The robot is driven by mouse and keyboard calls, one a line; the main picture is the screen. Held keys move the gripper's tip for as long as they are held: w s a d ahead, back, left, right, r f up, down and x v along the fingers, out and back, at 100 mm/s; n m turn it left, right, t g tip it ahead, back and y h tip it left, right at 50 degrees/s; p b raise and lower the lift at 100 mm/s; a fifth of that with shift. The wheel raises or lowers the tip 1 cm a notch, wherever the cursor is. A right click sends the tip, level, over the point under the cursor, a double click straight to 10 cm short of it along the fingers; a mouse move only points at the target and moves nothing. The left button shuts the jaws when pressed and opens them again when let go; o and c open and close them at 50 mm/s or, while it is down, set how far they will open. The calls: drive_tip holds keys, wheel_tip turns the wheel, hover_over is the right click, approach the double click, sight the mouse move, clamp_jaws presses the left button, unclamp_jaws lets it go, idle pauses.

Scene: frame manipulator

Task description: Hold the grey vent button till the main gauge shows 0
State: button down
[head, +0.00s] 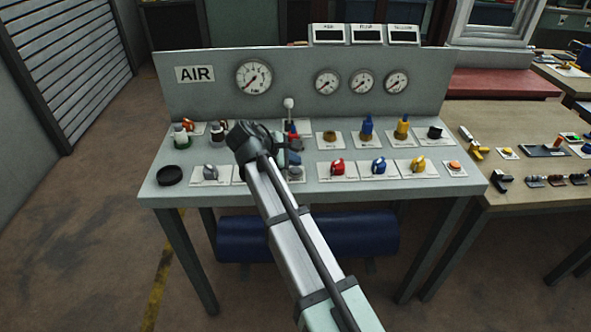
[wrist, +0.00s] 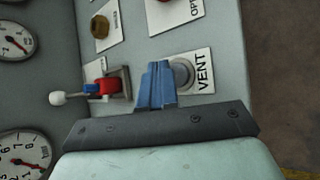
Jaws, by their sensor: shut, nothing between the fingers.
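The grey vent button (wrist: 182,74) is round and sits on a white plate marked VENT in the wrist view. It also shows in the head view (head: 296,173), beside my arm. My gripper (wrist: 157,70) has its blue fingers shut together and empty. The fingertips overlap the button's left side in the wrist view; I cannot tell whether they touch or press it. The main gauge (head: 253,77) is the large dial beside the AIR sign. Its needle points to the lower left in the head view; the exact reading is too small. It is partly cut off in the wrist view (wrist: 24,158).
A toggle lever with a white knob (wrist: 57,98) and a red-and-blue body stands beside my fingers. Red (head: 338,168), blue (head: 379,166) and yellow (head: 418,164) knobs sit to the right. Several valves stand behind them. A black round cap (head: 169,175) lies at the left.

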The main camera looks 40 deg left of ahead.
sight(293, 171)
drive_tip(key=shift+r, duration=0.1)
drive_tip(key=shift+r, duration=2.4)
